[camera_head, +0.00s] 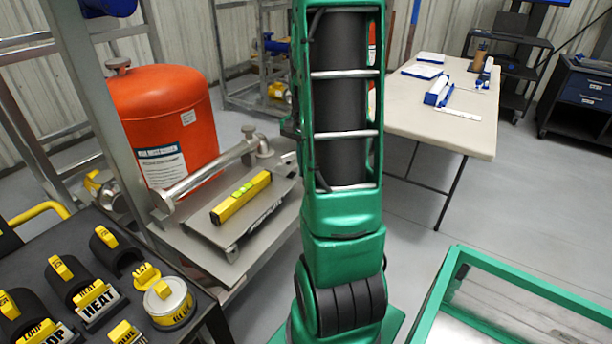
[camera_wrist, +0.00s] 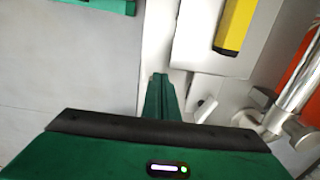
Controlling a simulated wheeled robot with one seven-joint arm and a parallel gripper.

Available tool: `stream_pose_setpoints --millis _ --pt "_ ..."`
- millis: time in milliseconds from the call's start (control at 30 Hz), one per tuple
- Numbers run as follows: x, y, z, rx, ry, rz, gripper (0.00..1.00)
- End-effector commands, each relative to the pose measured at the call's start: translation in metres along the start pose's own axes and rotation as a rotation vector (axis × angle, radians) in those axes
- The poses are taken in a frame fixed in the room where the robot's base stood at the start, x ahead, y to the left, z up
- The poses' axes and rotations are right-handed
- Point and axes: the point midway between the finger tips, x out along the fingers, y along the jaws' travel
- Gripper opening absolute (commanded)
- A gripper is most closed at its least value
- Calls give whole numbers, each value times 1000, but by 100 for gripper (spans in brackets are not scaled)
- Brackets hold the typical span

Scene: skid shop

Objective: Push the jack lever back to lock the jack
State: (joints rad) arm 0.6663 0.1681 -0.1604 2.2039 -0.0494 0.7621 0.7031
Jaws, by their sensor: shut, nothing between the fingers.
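A metal platform with dark lettering on its front edge (camera_head: 262,218), perhaps the jack, stands on the skid. A yellow spirit level (camera_head: 240,198) lies on it and also shows in the wrist view (camera_wrist: 235,25). A small pale lever-like piece (camera_wrist: 205,108) shows in the wrist view, just right of my gripper's fingers; I cannot tell for sure that it is the jack lever. My gripper (camera_wrist: 160,82) is shut and empty, with its fingers over the edge of the pale plate. A gap shows between the fingers and the small piece. In the head view my arm hides the gripper.
A metal pipe (camera_head: 210,172) and an orange tank (camera_head: 162,120) stand beside the platform. A black cart with labelled yellow-handled items (camera_head: 130,300) is at lower left. A white table (camera_head: 440,122) is behind right, a green-framed bin (camera_head: 445,275) at lower right. Grey floor is clear between.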

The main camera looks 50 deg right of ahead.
Motion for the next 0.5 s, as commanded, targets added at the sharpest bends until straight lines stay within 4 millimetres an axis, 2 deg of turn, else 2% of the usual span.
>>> stream_pose_setpoints --millis 500 --pt "0 0 -18 0 0 0 0"
